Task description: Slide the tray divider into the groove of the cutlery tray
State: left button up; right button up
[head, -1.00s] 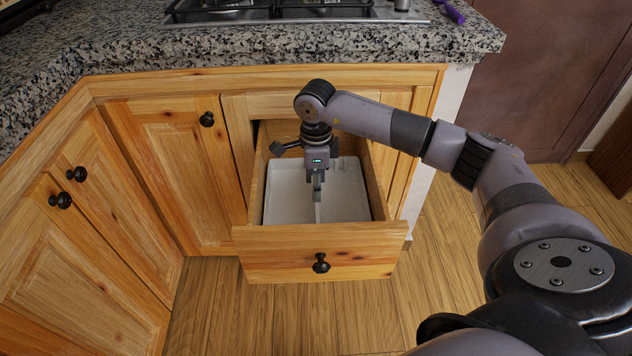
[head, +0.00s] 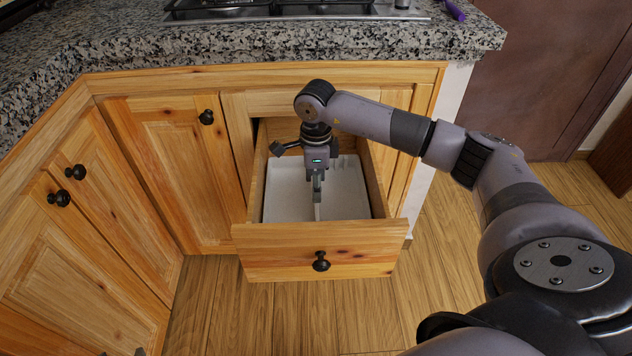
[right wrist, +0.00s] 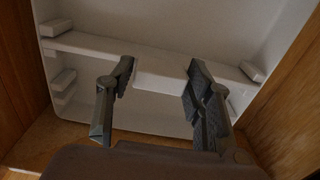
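The white cutlery tray (head: 345,192) lies in the open drawer. It also shows in the right wrist view (right wrist: 215,28), with small groove blocks on its side walls. The white tray divider (right wrist: 160,75) spans the tray there, its ends close to the groove blocks; I cannot tell how deep it sits. My right gripper (right wrist: 160,78) points down and is shut on the divider's raised middle part, one finger at each end of it. In the head view my right gripper (head: 317,195) hides most of the divider. A small tip at the bottom left edge seems to be my left gripper (head: 140,351).
The wooden drawer (head: 275,252) surrounds the tray, with walls close on all sides. Closed cabinet doors (head: 170,165) stand to the left. The granite countertop (head: 260,45) with a stove (head: 270,10) overhangs behind. Open floor (head: 450,240) lies to the right.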

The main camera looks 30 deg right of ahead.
jog(key=o, duration=0.3)
jog(key=shift+o, duration=0.2)
notch_tip(320, 180, up, 12)
dwell(0.5)
dwell(0.4)
